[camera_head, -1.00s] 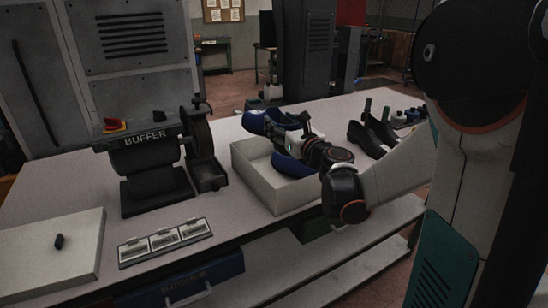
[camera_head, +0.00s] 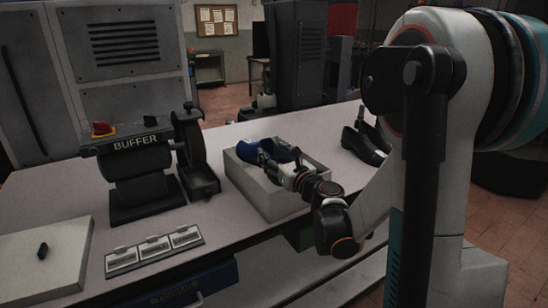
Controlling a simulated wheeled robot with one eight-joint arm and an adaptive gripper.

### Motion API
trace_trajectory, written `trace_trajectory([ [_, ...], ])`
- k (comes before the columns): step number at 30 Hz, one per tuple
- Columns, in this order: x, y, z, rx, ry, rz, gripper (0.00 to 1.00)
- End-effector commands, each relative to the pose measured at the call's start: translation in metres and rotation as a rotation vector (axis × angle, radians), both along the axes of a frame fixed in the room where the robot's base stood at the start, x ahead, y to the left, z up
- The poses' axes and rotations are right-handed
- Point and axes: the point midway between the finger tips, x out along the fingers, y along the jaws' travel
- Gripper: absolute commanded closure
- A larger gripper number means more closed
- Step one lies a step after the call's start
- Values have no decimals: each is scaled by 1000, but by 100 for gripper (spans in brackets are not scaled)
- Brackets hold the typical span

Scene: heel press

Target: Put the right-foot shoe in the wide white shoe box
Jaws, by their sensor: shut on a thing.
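The wide white shoe box (camera_head: 262,192) stands open on the bench, right of the buffer. A blue shoe (camera_head: 270,148) is at the box's opening, with its upper part showing above the rim. My gripper (camera_head: 272,163) reaches in over the box's right side and is shut on the blue shoe. The fingertips are dark and partly lost against the shoe. The shoe's sole and the box floor beneath it are hidden, so I cannot tell whether it rests on the bottom. Whether it is a right-foot shoe is not clear from this view.
The buffer machine (camera_head: 138,160) stands left of the box. Dark shoes (camera_head: 362,148) stand on the bench to the right, partly behind my arm. A row of labelled plates (camera_head: 153,250) and a pale board (camera_head: 42,255) lie at the front left.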

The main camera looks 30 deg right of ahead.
Motion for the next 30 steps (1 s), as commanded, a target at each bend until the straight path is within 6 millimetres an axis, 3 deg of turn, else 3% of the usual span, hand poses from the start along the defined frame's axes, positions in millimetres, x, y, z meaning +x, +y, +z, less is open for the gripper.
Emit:
trace_trajectory([
  [5,0,0,-5,1,0,0,100],
  [6,0,0,-6,0,0,0,44],
  [9,0,0,-4,0,0,0,24],
  [23,0,0,1,0,0,0,24],
  [30,-41,-3,1,0,0,-3,24],
])
